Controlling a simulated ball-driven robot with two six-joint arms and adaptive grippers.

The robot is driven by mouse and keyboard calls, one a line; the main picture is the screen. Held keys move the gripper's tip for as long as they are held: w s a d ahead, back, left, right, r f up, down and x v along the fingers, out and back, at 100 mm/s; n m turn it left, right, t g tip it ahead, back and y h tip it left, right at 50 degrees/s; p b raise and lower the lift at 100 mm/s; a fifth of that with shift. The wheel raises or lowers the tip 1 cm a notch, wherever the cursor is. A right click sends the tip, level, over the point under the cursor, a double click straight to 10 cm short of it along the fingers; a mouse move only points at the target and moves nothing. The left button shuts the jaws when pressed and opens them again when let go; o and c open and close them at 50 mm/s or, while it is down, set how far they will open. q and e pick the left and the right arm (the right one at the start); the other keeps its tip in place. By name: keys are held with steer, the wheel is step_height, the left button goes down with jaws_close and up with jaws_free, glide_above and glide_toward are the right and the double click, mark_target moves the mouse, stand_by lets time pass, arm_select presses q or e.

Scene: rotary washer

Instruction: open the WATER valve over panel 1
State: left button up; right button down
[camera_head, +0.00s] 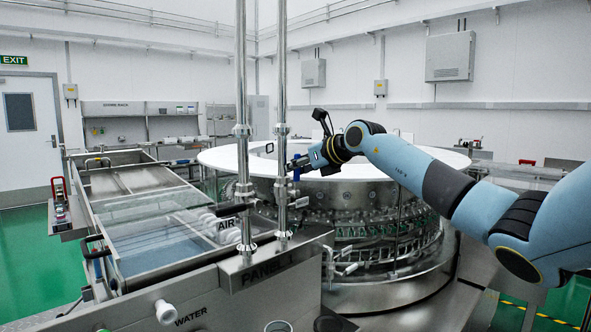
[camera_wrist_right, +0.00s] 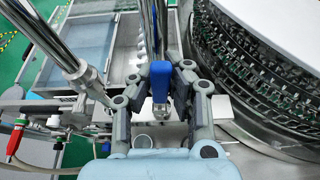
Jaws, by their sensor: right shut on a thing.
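A blue valve handle (camera_head: 296,174) shows at the right-hand vertical steel pipe (camera_head: 281,110) above panel 1 (camera_head: 270,271). My right gripper (camera_head: 301,163) reaches it from the right. In the right wrist view the blue handle (camera_wrist_right: 160,72) lies between the two fingers of my right gripper (camera_wrist_right: 160,88), which is shut on it. The fingers partly hide the handle, and the valve body is hard to make out. A WATER label (camera_head: 190,316) is on the steel panel front, and an AIR sign (camera_head: 227,223) is near the left-hand pipe. My left gripper is not in view.
The left-hand vertical pipe (camera_head: 243,110) stands close beside the right-hand one. The large round washer with its white top (camera_head: 225,160) is behind and right of the pipes. A glass-covered steel trough (camera_head: 150,215) is on the left. Green floor (camera_head: 45,270) is free at far left.

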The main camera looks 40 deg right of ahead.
steer(key=shift+a+f, duration=0.15)
steer(key=shift+a, duration=0.1)
steer(key=c, duration=1.7)
jaws_free()
steer(key=o, duration=0.5)
steer(key=shift+a, duration=0.2)
steer(key=shift+c, duration=0.2)
steer(key=shift+d, duration=0.1)
steer(key=shift+d, duration=0.1)
steer(key=shift+s, duration=0.2)
steer(key=v, duration=0.7)
